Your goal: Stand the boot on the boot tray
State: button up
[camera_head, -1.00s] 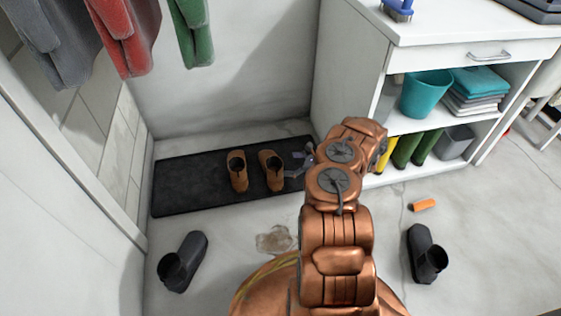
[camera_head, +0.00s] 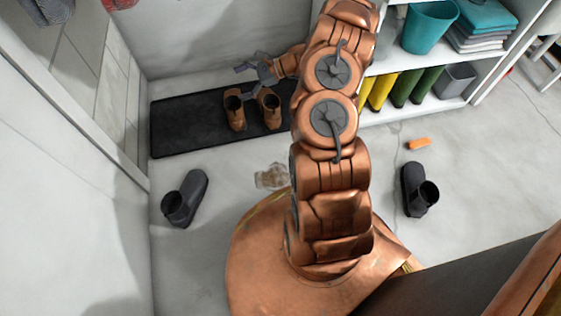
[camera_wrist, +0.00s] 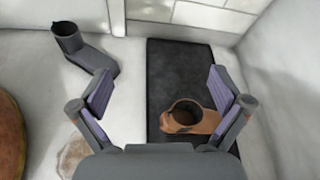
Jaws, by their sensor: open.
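Two dark grey boots are on the floor, one at the left (camera_head: 188,196) and one at the right (camera_head: 415,187). My gripper (camera_head: 256,75) is open and empty, above the tray's back edge in the head view. In the wrist view, a dark boot (camera_wrist: 88,57) lies beyond the left finger, and a brown boot (camera_wrist: 190,118) on the tray (camera_wrist: 165,70) shows near the right finger.
A white shelf unit at the right holds yellow and green boots (camera_head: 405,88), a teal bucket (camera_head: 428,28) and a grey bin (camera_head: 456,80). An orange object (camera_head: 419,143) and a pale puddle-like patch (camera_head: 272,177) are on the floor. The tray's left part is bare.

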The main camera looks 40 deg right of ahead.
jog(key=s+a+r+n+g+h, duration=0.1)
jog(key=s+a+r+n+g, duration=0.45)
jog(key=s+a+r, duration=0.35)
jog(key=s+a+r+n+g+h, duration=0.1)
jog(key=s+a+r+n+g, duration=0.3)
jog(key=s+a+r+n, duration=0.5)
jog(key=s+d+r+n+h, duration=0.1)
jog(key=s+h, duration=0.4)
jog(key=s, duration=0.6)
jog(key=s+d+r+n+h, duration=0.1)
jog(key=s+n+h, duration=0.4)
jog(key=s, duration=0.7)
jog(key=shift+d+r+n+g, duration=0.35)
jog(key=shift+d+n+g, duration=0.15)
jog(key=shift+d, duration=0.35)
notch_tip(320, 180, up, 42)
jog(key=t+p, duration=0.1)
jog(key=p, duration=3.8)
jog(key=shift+t+p, duration=0.35)
jog(key=shift+p, duration=0.05)
